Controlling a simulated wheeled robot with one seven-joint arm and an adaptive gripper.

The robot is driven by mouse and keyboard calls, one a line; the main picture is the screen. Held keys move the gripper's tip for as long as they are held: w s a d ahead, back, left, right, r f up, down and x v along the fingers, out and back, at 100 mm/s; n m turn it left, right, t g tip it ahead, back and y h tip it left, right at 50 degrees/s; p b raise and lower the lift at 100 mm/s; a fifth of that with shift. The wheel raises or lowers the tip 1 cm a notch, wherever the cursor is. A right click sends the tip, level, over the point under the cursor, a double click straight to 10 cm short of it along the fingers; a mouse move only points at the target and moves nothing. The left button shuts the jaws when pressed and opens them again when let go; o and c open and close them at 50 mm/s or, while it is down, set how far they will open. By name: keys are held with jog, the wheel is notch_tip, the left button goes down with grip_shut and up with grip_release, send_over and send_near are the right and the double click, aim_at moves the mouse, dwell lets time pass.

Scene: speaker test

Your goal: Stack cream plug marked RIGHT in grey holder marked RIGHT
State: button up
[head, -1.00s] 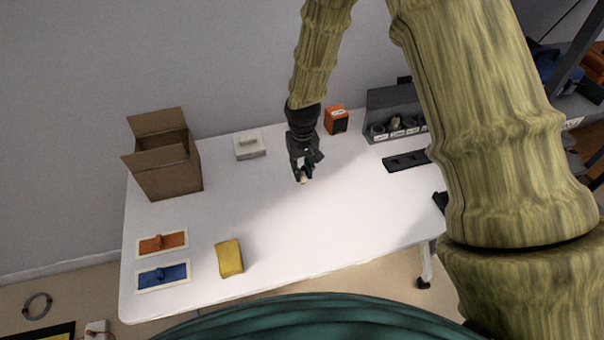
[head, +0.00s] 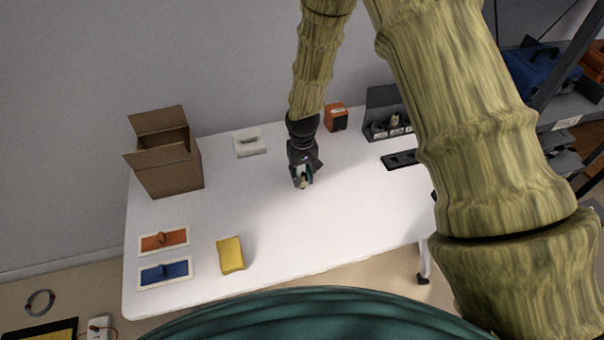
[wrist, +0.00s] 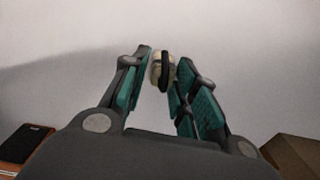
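My gripper (head: 302,184) hangs over the middle of the white table (head: 345,230) in the head view. In the wrist view its fingertips (wrist: 160,72) are closed on a small cream plug (wrist: 155,69) with a dark band. The plug also shows as a small pale end below the fingers in the head view (head: 303,181). No mark on it can be read. The grey holder (head: 382,100) stands at the table's back right, with a row of labelled places and a pale piece (head: 395,119) in it. Its labels are too small to read, and my arm hides its right part.
An orange box (head: 336,117) stands left of the holder, and a black slotted strip (head: 400,160) lies in front of it. A cardboard box (head: 170,170), grey-white block (head: 249,142), yellow block (head: 230,255) and orange and blue trowel-like pieces are leftward. The table's middle is clear.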

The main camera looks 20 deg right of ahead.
aim_at(303, 178)
jog(key=shift+o, duration=0.4)
jog(key=shift+r, duration=0.1)
notch_tip(303, 178, up, 12)
jog(key=b, duration=0.3)
jog(key=shift+o, duration=0.5)
jog(key=f+b, duration=0.1)
jog(key=b, duration=0.3)
jog(key=f+b, duration=0.1)
jog(key=b, duration=0.4)
jog(key=shift+s, duration=0.35)
jog(key=b, duration=0.3)
jog(key=shift+s+f, duration=0.2)
jog(key=shift+s, duration=0.1)
jog(key=shift+s+a+b, duration=0.1)
jog(key=shift+s+b, duration=0.1)
jog(key=shift+b, duration=0.55)
jog(key=shift+r, duration=0.1)
